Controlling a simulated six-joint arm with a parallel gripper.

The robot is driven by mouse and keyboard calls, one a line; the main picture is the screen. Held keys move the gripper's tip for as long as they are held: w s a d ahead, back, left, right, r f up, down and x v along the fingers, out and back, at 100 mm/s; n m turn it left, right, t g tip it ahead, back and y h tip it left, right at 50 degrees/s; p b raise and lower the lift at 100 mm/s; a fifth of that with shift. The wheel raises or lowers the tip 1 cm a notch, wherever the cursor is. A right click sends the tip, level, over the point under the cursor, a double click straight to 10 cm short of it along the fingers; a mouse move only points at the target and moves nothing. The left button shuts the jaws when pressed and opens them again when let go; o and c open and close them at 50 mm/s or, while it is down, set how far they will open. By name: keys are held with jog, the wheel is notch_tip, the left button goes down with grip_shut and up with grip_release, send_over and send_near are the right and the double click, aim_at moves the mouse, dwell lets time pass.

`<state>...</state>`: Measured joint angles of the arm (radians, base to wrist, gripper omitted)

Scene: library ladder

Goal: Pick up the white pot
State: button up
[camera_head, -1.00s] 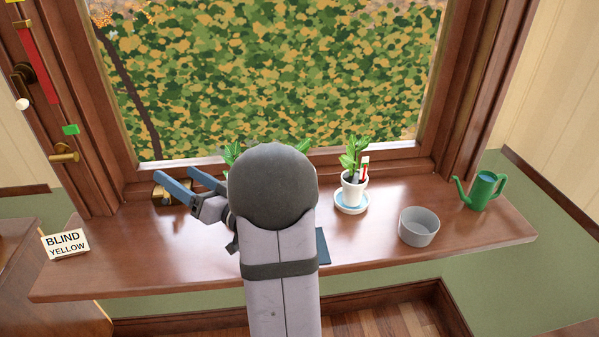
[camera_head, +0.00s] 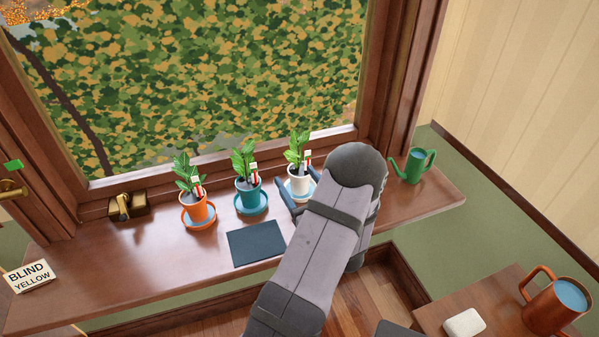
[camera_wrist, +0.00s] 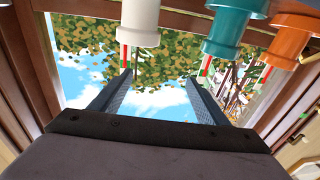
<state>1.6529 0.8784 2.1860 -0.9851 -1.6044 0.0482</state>
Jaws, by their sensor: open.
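The white pot (camera_head: 299,187) holds a green plant and a small red-and-white tag, and stands upright on the sill at the right end of a row of pots. My gripper (camera_head: 296,180) is open and empty, its blue fingers close around the pot's front and sides in the head view. My arm hides part of this area. In the wrist view, the white pot (camera_wrist: 140,20) shows at the top, beyond the spread fingertips (camera_wrist: 158,74), nearer the left finger. I cannot tell whether either finger touches it.
A teal pot (camera_head: 248,195) and an orange pot (camera_head: 197,210) with plants stand left of the white one. A dark mat (camera_head: 256,243) lies in front. A green watering can (camera_head: 412,165) stands right. A brass latch (camera_head: 126,206) and sign (camera_head: 28,275) are left.

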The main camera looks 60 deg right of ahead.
aim_at(299, 163)
jog(key=shift+s+d+f+m+g+h+p, duration=0.15)
jog(key=shift+d+f+m+g+h, duration=0.15)
jog(key=shift+d+f, duration=0.35)
jog(key=shift+s+d+f+m+g+h+p, duration=0.1)
jog(key=shift+d+f+m+g+p, duration=0.25)
jog(key=shift+d, duration=0.55)
jog(key=shift+s+d+f+m+g+h, duration=0.1)
jog(key=shift+d+f+m+g+h, duration=0.2)
jog(key=shift+d+f, duration=0.4)
jog(key=shift+w+d+r+p, duration=0.25)
jog(key=shift+w+d+p, duration=0.2)
jog(key=shift+w, duration=0.05)
jog(key=shift+p+x, duration=0.75)
jog(key=shift+x, duration=1.25)
jog(key=shift+d, duration=0.1)
jog(key=c, duration=1.6)
jog(key=shift+s+r+b, duration=0.1)
jog(key=shift+r+b, duration=0.85)
jog(key=shift+r, duration=3.95)
